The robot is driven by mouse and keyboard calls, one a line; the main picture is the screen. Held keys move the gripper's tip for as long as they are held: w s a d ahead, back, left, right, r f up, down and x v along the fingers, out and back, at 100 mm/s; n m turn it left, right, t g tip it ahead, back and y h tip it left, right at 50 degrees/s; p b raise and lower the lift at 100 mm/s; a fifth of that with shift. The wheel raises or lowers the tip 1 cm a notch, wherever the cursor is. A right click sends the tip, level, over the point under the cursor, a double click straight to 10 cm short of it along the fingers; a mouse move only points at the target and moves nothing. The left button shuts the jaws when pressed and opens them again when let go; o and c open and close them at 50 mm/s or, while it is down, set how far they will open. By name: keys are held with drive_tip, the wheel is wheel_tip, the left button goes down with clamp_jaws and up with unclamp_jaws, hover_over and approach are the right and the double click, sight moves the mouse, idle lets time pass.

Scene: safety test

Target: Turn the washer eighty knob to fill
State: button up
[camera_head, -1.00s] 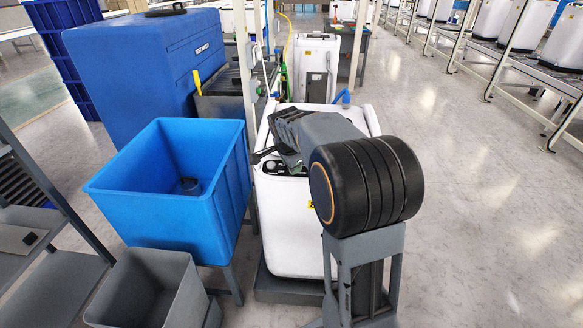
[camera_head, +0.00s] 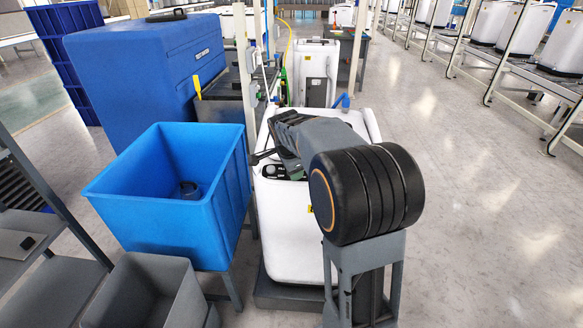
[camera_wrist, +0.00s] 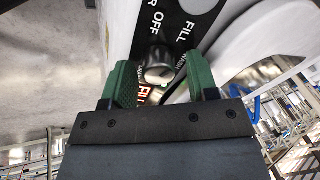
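The washer (camera_head: 292,240) is a white cabinet in front of me in the head view, partly hidden behind my arm. My gripper (camera_wrist: 162,80) has two green fingers, one on each side of the knob. Gaps show between the fingers and the knob, so it is open. Whether the fingertips reach the knob's depth is hard to tell. The head view mostly hides knob and fingers.
A blue bin (camera_head: 130,215) stands close to the washer's left, with a grey bin (camera_head: 112,300) in front of it. A large blue machine (camera_head: 130,85) and a pale post (camera_head: 246,80) are behind. The floor at right is clear up to a conveyor rack (camera_head: 520,80).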

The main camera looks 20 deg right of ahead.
drive_tip(key=shift+o, duration=0.2)
drive_tip(key=p+v, duration=0.1)
drive_tip(key=v, duration=1.2)
drive_tip(key=shift+r, duration=0.35)
drive_tip(key=shift+s+a, duration=0.1)
